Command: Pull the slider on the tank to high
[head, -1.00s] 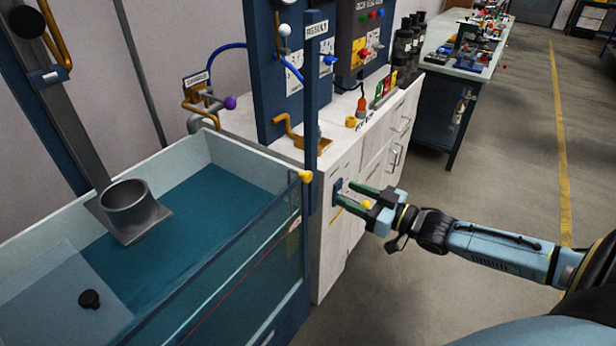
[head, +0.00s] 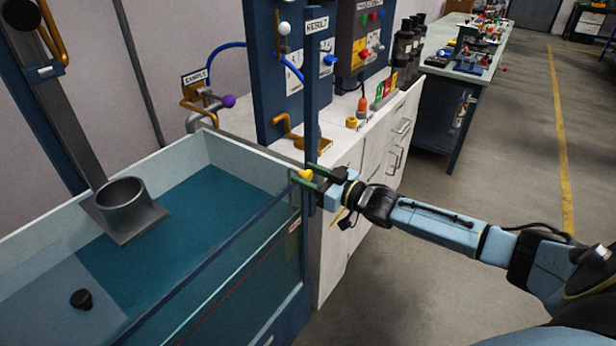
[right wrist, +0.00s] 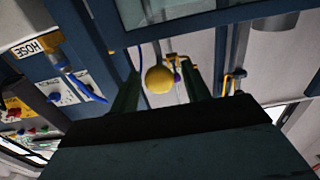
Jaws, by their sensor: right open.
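The tank (head: 252,183) is a glass-walled box of blue-green water on the left in the head view. A yellow knob (head: 305,174), which looks like the slider's handle, sits at the tank's near right corner by a dark blue upright post (head: 311,120). My right gripper (head: 306,182) is open at the knob, with its green fingers pointing left. In the right wrist view the round yellow knob (right wrist: 158,79) shows between the two dark green fingers (right wrist: 162,95). I cannot tell whether the fingers touch it. My left gripper is not in view.
A white cabinet (head: 345,240) stands right behind the tank, with blue panels and a yellow-brown lever (head: 290,130) on top. A metal cup-like fitting (head: 127,205) is over the water. A workbench (head: 440,120) stands farther back. The floor at right is clear.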

